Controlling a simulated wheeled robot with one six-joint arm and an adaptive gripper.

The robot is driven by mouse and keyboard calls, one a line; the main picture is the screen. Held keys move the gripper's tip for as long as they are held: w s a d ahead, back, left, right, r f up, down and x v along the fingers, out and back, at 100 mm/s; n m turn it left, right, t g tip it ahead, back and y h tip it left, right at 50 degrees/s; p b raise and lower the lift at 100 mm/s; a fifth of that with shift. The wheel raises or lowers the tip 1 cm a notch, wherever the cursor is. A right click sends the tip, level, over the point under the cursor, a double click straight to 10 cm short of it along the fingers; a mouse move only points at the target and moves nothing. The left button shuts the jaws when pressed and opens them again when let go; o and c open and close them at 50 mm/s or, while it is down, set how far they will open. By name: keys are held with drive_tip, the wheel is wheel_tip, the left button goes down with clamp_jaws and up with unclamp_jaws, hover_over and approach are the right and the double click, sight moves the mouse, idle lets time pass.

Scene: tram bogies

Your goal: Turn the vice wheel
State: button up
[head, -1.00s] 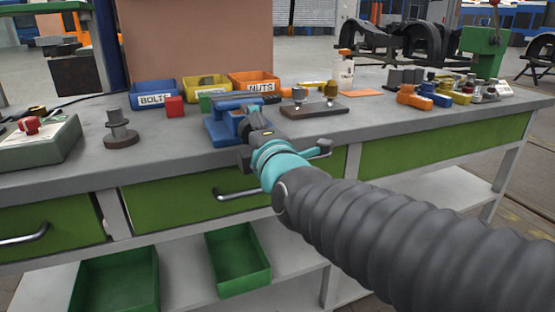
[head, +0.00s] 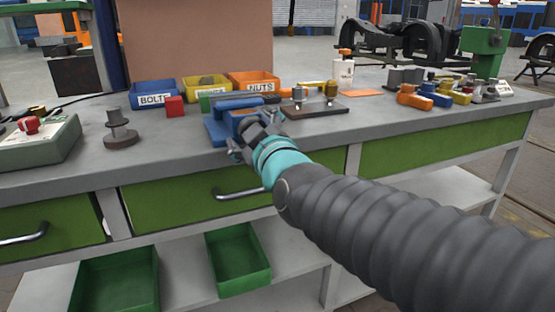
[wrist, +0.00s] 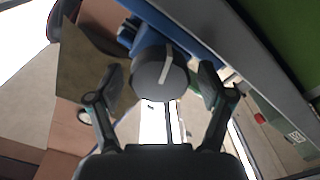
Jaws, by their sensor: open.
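The blue vice (head: 216,130) sits at the front edge of the grey bench, and its blue body also shows in the wrist view (wrist: 190,40). The vice wheel (wrist: 155,80) is a round grey disc with a pale stripe across its face, seen in the wrist view. My gripper (wrist: 160,86) is open, with one finger on each side of the wheel. Gaps show between both fingers and the wheel's rim. In the head view, my gripper (head: 256,136) is in front of the vice and mostly hides the wheel.
Bins marked BOLTS (head: 153,95) and NUTS (head: 254,84) stand behind the vice. A red block (head: 174,106) and a grey stepped post (head: 119,130) are to the left. A dark plate with fittings (head: 314,111) lies to the right. A drawer handle (head: 240,193) sticks out below.

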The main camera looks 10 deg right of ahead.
drive_tip(key=m, duration=0.5)
drive_tip(key=shift+d, duration=0.1)
drive_tip(key=m+b, duration=0.2)
drive_tip(key=m, duration=0.3)
drive_tip(key=shift+w+d, duration=0.1)
drive_tip(key=m+b, duration=0.2)
drive_tip(key=m, duration=0.3)
drive_tip(key=shift+d+f, duration=0.1)
drive_tip(key=shift+f, duration=0.05)
drive_tip(key=m+b, duration=0.2)
drive_tip(key=m, duration=0.3)
drive_tip(key=shift+d+m, duration=0.1)
drive_tip(key=shift+m, duration=0.3)
drive_tip(key=m+b, duration=0.1)
drive_tip(key=m, duration=0.4)
drive_tip(key=shift+f, duration=0.1)
drive_tip(key=m, duration=1)
drive_tip(key=shift+f+m, duration=0.1)
drive_tip(key=shift+m, duration=0.2)
drive_tip(key=m+p, duration=0.1)
drive_tip(key=m, duration=0.1)
drive_tip(key=m+p, duration=0.1)
drive_tip(key=m, duration=0.1)
drive_tip(key=shift+a+m, duration=0.2)
drive_tip(key=shift+m, duration=0.2)
drive_tip(key=p+v, duration=0.4)
drive_tip(key=v, duration=0.7)
drive_tip(key=shift+f, duration=0.1)
